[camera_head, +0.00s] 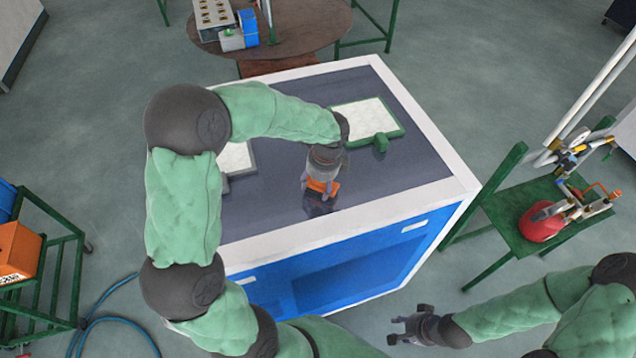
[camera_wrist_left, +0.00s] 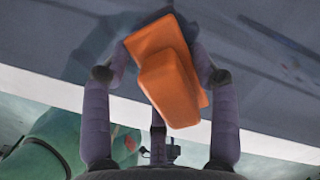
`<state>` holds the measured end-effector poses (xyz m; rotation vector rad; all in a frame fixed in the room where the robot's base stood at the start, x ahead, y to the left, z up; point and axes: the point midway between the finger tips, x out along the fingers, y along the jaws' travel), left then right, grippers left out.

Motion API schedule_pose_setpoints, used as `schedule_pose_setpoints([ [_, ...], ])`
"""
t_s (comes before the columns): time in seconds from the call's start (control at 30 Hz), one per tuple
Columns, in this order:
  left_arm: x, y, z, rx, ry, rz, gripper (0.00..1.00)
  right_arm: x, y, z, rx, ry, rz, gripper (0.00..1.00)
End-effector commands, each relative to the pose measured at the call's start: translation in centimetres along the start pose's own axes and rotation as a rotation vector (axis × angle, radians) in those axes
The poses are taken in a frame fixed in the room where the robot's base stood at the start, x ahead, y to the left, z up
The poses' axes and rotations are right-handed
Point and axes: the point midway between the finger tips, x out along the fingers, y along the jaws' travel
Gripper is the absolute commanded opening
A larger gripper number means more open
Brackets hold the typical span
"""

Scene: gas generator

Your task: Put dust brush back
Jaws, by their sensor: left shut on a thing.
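An orange block-shaped object, which looks like the dust brush (camera_head: 326,186), is over the dark top of the blue and white cabinet (camera_head: 290,175), near its front edge. My left gripper (camera_head: 319,202) points down and is shut on it. In the left wrist view the orange brush (camera_wrist_left: 168,75) sits between the fingers (camera_wrist_left: 160,80), slightly tilted. Its bristles are hidden. I cannot tell whether it touches the cabinet top. My right gripper (camera_head: 408,327) is empty and open, in front of the cabinet.
A green-framed white panel (camera_head: 365,118) lies at the cabinet's back right. Another pale panel (camera_head: 235,157) is partly hidden by my left arm. A round table (camera_head: 300,30) stands behind. A green stand (camera_head: 515,215) with a red item (camera_head: 541,222) is at right, a green cart (camera_head: 50,260) at left.

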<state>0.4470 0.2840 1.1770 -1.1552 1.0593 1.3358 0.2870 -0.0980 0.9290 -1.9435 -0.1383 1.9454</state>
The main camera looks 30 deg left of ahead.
Motion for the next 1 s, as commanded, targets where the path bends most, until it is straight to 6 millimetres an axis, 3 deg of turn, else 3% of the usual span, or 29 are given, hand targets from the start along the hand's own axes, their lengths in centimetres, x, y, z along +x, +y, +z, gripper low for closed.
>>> schedule_pose_setpoints([
  [0.23,0.4,0.0,-0.1,0.0,0.0,0.0,0.3,0.3,0.1,0.0,0.0,0.0,0.0,0.4],
  [0.27,0.3,0.0,-0.1,0.0,0.0,0.0,0.69,0.2,0.1,0.0,0.0,0.0,0.0,0.4],
  [0.3,0.3,0.0,-0.1,0.0,0.0,0.0,0.8,0.2,0.1,0.0,0.0,0.0,0.0,0.4],
  [0.33,0.3,0.0,-0.1,0.0,0.0,0.0,0.84,0.2,0.1,0.0,0.0,0.0,0.0,0.4],
  [0.77,-0.3,0.0,0.0,0.0,0.0,-0.001,0.84,-0.1,0.0,0.0,0.0,0.0,0.0,0.4],
  [1.0,-3.9,-0.1,0.0,0.0,-0.001,-0.005,0.84,-0.1,0.0,0.0,0.0,0.0,0.0,0.4],
])
